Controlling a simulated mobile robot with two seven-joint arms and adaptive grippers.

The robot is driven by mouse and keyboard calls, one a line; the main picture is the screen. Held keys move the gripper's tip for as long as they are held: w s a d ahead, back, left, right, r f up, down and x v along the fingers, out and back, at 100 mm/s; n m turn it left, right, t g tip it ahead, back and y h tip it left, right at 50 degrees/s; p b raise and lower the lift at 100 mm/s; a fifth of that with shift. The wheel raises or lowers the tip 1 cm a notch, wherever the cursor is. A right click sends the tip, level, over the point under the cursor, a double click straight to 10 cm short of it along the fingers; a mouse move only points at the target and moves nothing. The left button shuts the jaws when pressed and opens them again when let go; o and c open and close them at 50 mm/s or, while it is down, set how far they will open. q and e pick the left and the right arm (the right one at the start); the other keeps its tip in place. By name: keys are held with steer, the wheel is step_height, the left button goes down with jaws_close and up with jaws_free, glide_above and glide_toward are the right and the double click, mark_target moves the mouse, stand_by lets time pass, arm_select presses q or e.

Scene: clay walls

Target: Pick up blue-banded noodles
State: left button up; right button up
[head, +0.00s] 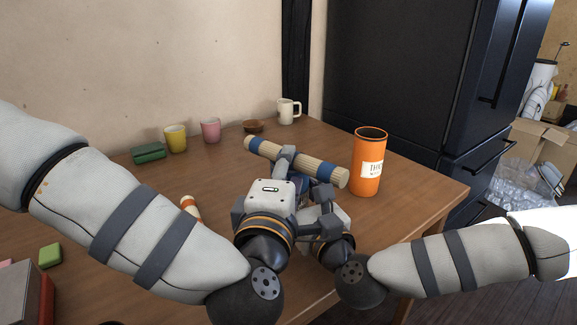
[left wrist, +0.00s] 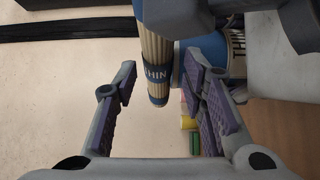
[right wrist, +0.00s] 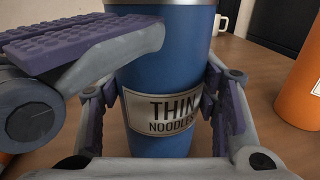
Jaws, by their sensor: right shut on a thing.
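The blue-banded noodles (head: 291,158), a long pale bundle with a blue band near each end, lie nearly level above the table in the head view. One end, its band reading "THIN", shows in the left wrist view (left wrist: 157,60). My left gripper (left wrist: 165,90) has its fingers apart, with gaps on both sides of this end. My right gripper (right wrist: 160,105) is shut around a blue canister (right wrist: 160,60) labelled "THIN NOODLES", below the bundle. What bears the bundle's weight is unclear.
An orange canister (head: 369,165) stands on the wooden table (head: 420,190), right of my grippers. Yellow (head: 175,139), pink (head: 210,131) and cream (head: 288,111) cups, a brown bowl (head: 253,126) and a green box (head: 148,153) line the back. A dark fridge (head: 400,70) stands behind.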

arm_select(q)
jaws_close()
steer(key=w+a+r+n+y, duration=0.1)
steer(key=w+a+r+n+g+y, duration=0.1)
steer(key=w+a+n, duration=0.1)
steer(key=w+a+r+n+y, duration=0.1)
steer(key=w+a+n, duration=0.1)
steer(key=shift+a+g, duration=0.2)
steer(key=shift+g, duration=0.1)
step_height(320, 180, up, 16)
steer(key=n+g+h, duration=0.7)
steer(key=h, duration=0.1)
glide_above(276, 145)
steer(key=s, duration=0.2)
steer(key=shift+s+d+f, duration=0.1)
steer(key=shift+f, duration=3.95)
steer(key=shift+s+f, duration=0.1)
steer(key=shift+f, duration=3.95)
